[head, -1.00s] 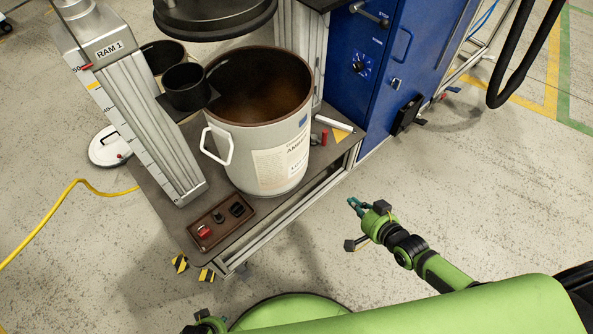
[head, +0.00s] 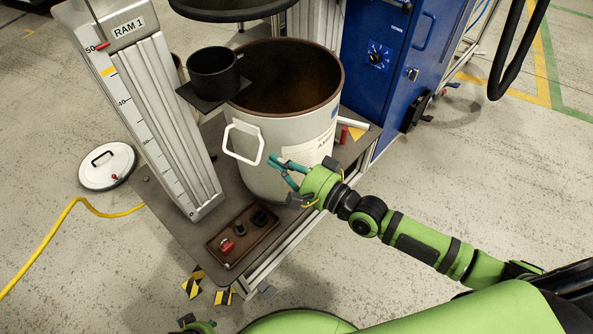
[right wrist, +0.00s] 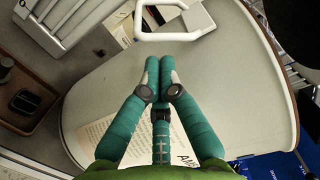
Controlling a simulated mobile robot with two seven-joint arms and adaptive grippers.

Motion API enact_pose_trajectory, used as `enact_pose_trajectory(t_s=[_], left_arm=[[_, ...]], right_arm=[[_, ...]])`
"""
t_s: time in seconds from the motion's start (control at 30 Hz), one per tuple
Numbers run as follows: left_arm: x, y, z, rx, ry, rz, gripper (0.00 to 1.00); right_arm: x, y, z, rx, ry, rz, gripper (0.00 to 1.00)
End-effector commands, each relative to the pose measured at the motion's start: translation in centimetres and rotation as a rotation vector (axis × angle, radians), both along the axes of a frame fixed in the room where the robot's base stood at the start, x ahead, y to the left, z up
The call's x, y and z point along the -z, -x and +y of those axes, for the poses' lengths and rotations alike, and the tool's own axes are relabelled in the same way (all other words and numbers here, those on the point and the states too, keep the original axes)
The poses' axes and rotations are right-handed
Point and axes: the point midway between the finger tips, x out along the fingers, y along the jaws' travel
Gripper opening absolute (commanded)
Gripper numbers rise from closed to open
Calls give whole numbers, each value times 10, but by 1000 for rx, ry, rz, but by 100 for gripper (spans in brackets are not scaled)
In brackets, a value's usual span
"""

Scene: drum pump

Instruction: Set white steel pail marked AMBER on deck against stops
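The white steel pail (head: 272,133) stands upright and open-topped on the dark deck (head: 186,236). Its inside is brown, and a partly covered AMBER label faces right. A white loop handle (head: 243,143) sticks out from its side facing me. The pail wall also fills much of the right wrist view (right wrist: 235,95), with the handle (right wrist: 172,36) at the top. The fingers (right wrist: 160,75) point toward the handle. My left gripper's fingers are out of frame. The stops cannot be made out.
The RAM 1 column (head: 150,110) rises left of the pail. A black cup (head: 214,72) on a bracket overlaps the pail's left rim. A round dark plate (head: 235,8) hangs above and behind. A blue cabinet (head: 385,75) stands right.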

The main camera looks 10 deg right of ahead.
Motion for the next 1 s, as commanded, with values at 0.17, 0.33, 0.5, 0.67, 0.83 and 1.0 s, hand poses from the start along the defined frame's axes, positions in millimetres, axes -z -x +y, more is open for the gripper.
enact_pose_trajectory(t_s=[0.17, 0.33, 0.5, 0.67, 0.83, 1.0], left_arm=[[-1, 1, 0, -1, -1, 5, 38], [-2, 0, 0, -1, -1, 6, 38], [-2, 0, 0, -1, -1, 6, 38], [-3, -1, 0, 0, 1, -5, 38], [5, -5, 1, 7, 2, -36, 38], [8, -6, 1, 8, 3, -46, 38]], right_arm=[[0, -14, 11, 0, 1, -1, 0], [0, -17, 14, 1, 2, -1, 0], [0, -17, 14, 1, 2, -1, 0], [-1, -12, 16, 0, 1, 2, 0], [-1, -2, 22, -1, 0, 1, 0], [0, 1, 25, -3, -1, -2, 0]])
